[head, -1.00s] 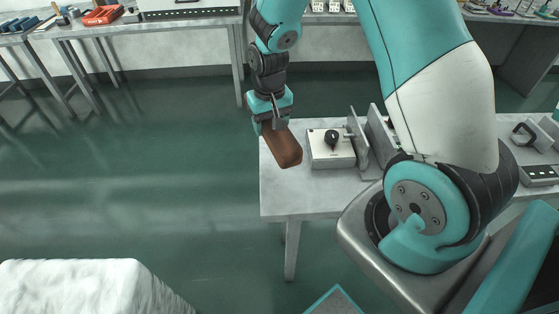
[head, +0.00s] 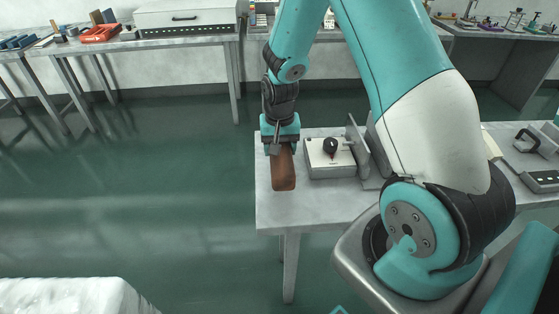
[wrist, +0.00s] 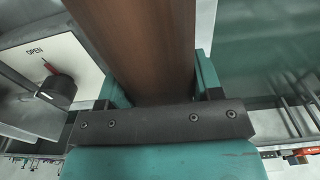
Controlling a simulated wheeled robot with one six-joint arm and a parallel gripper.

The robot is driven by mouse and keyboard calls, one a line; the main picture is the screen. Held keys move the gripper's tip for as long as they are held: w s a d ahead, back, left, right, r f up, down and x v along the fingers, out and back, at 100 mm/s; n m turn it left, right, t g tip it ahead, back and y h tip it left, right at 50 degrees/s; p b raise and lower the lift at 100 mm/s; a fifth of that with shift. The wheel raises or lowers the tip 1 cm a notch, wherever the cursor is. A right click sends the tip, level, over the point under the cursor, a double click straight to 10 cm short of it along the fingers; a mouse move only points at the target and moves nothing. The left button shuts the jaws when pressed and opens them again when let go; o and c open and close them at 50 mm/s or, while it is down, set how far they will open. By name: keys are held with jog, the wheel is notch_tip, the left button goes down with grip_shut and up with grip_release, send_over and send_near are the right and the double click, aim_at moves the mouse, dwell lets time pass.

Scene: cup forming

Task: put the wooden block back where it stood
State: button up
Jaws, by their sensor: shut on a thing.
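The wooden block (head: 283,172) is dark brown and long, and it hangs lengthwise below my gripper (head: 281,150) in the head view. In the wrist view the block (wrist: 145,45) runs up from between the jaws (wrist: 160,92). My gripper is shut on the block. The block is over the left end of the grey table (head: 310,208), left of a white control box. I cannot tell whether its lower end touches the table top.
The white box (head: 318,170) with a black knob stands close to the right of the block; it also shows in the wrist view (wrist: 75,58), marked OPEN. A grey upright plate (head: 357,148) stands beside the box. The table's left and front edges are near.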

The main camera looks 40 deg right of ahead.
jog(key=shift+f, duration=2.6)
jog(key=shift+f, duration=0.15)
jog(key=o, duration=1.4)
